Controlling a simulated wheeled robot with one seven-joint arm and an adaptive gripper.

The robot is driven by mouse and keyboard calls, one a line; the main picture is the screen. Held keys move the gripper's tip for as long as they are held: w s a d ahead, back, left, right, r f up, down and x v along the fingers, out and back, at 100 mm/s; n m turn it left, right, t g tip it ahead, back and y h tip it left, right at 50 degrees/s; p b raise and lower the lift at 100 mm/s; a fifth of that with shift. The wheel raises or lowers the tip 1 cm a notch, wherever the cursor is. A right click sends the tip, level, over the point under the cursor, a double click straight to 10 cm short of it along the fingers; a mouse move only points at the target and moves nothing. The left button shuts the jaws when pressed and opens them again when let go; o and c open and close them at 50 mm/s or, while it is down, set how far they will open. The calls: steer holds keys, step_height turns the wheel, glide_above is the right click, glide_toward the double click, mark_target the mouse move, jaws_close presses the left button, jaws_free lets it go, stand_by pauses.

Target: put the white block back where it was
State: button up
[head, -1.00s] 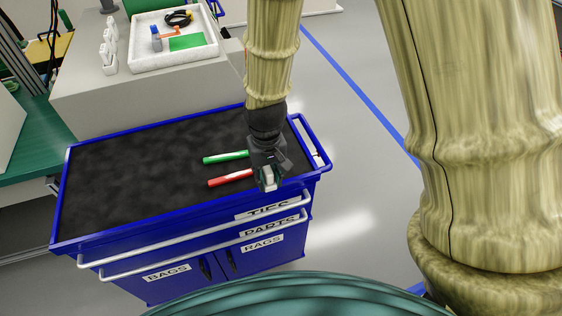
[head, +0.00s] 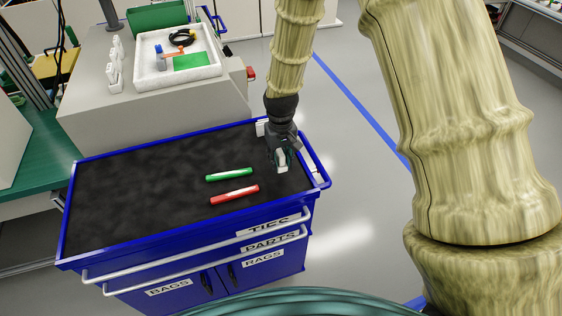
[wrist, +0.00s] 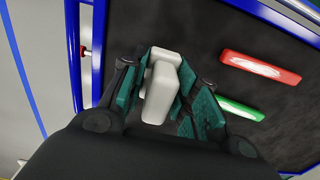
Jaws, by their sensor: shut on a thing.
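The white block (wrist: 162,85) is between the fingers of my gripper (wrist: 160,92) in the wrist view, and the fingers are shut on it. In the head view my gripper (head: 281,160) holds the white block (head: 282,158) over the right end of the black top (head: 130,190) of the blue cabinet. Whether the block touches the top cannot be told. A green marker-like bar (head: 229,175) and a red one (head: 235,194) lie on the top, left of my gripper.
The cabinet has a raised blue rim (head: 318,165) and drawers labelled TIES and PARTS. A white tray (head: 178,75) with a green card, black cable and small parts stands on a grey surface behind. Most of the black top on the left is clear.

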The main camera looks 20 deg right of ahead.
mark_target(281, 165)
steer(key=shift+w+d, duration=0.25)
steer(key=shift+w, duration=0.15)
steer(key=shift+f+p, duration=0.8)
steer(key=shift+f, duration=0.95)
steer(key=shift+f, duration=0.15)
steer(key=o, duration=1)
steer(key=shift+r+b, duration=1.7)
steer(key=shift+r, duration=4.45)
steer(key=shift+a, duration=0.1)
